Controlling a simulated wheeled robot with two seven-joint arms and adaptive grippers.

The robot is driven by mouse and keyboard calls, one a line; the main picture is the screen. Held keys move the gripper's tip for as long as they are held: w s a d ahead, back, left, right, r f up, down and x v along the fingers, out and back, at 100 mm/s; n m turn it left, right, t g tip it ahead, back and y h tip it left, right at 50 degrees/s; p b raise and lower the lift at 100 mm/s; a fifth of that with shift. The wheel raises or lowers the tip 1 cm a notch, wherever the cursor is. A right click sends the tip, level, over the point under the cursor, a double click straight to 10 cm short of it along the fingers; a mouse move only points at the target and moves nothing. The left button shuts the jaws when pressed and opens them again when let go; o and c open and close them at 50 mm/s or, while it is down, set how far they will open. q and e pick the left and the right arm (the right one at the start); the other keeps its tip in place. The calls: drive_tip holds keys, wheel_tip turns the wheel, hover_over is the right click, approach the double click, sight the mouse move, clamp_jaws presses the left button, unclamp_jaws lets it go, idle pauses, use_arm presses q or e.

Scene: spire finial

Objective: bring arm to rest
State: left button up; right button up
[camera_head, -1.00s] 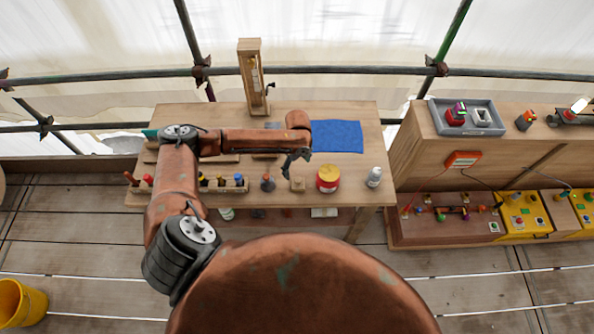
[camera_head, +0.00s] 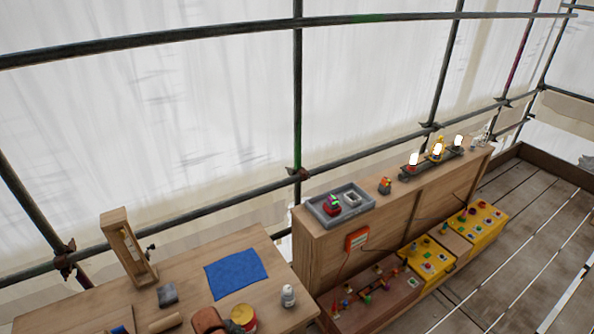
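My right arm and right gripper are not in view either. I cannot tell whether either gripper holds anything.
The workbench carries a wooden frame with a glass tube (camera_head: 129,250), a blue cloth (camera_head: 236,273), a red-and-yellow tin (camera_head: 243,317) and a white bottle (camera_head: 288,296). A wooden cabinet (camera_head: 318,250) with a grey tray (camera_head: 327,216) stands to the right. Scaffold poles (camera_head: 298,110) rise behind.

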use_arm(q)
drive_tip(key=s+d+r+n+t+h, duration=0.1)
drive_tip(key=s+d+n, duration=0.1)
drive_tip(key=s+n, duration=0.2)
drive_tip(key=s+a+r+n+t+y, duration=0.15)
drive_tip(key=s+a+n+y, duration=0.25)
drive_tip(key=s+a+n, duration=1.15)
wheel_tip(320, 180, down, 34)
drive_tip(key=s+a+m+g+b, duration=0.1)
drive_tip(key=m+b, duration=0.2)
drive_tip(key=b, duration=0.5)
drive_tip(key=s+f+g+b, duration=0.1)
drive_tip(key=s+f+b, duration=0.2)
drive_tip(key=s+f, duration=0.7)
drive_tip(key=s+f+b, duration=0.4)
drive_tip(key=s+f, duration=0.5)
drive_tip(key=f, duration=0.7)
drive_tip(key=shift+s+f+g, duration=0.3)
drive_tip(key=shift+s+g, duration=0.05)
